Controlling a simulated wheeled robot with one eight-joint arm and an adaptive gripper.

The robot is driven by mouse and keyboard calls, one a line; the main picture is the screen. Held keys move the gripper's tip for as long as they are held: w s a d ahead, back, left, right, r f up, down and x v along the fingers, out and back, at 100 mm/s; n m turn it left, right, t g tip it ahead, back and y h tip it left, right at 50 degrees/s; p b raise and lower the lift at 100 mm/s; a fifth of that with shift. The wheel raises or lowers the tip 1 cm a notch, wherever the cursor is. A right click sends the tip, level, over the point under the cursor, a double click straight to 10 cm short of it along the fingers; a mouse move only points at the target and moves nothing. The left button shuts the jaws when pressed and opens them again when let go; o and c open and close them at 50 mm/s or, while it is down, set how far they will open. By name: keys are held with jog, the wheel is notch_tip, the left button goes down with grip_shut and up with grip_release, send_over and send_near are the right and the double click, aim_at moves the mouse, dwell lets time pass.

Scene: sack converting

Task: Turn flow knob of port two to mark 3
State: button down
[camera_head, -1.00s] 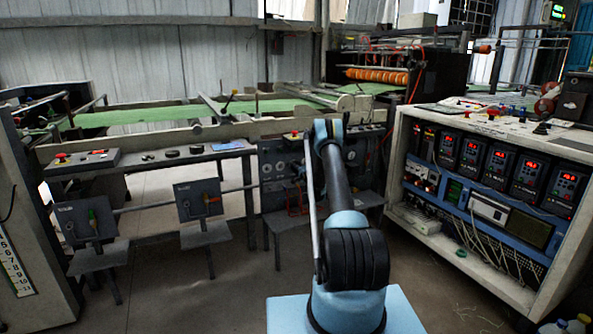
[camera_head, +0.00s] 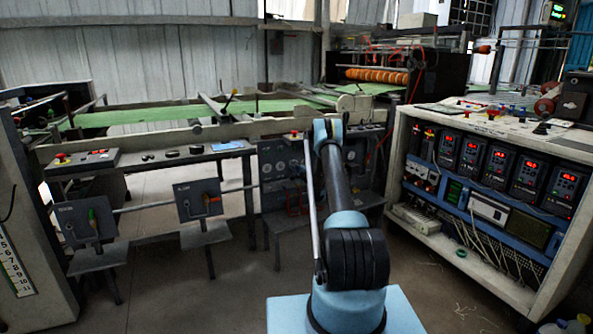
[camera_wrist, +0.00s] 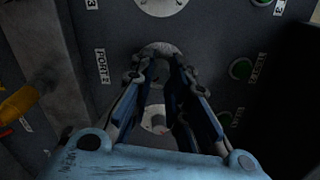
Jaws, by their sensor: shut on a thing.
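The dark control panel (camera_wrist: 215,50) fills the wrist view, turned sideways in the picture. A label reading PORT 2 (camera_wrist: 101,66) is beside a round light dial plate (camera_wrist: 160,48). My gripper (camera_wrist: 160,72) is at this dial with its two fingers closed in on the flow knob at the dial's centre. The fingers hide most of the knob, and its pointer and the setting cannot be read. In the head view, the panel (camera_head: 274,163) shows behind my arm, and my gripper is hidden there.
More light dials lie in line, one above (camera_wrist: 162,4) and one below (camera_wrist: 155,118). In the head view, an instrument cabinet (camera_head: 490,190) stands at the right, with open floor (camera_head: 180,290) at left.

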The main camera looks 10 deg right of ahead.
jog(key=c, duration=1.5)
grip_release()
jog(key=shift+w+d+f, duration=0.1)
jog(key=shift+d+f, duration=0.1)
jog(key=shift+d, duration=0.05)
jog(key=shift+c, duration=0.2)
jog(key=shift+a+r, duration=0.1)
jog(key=v, duration=1.2)
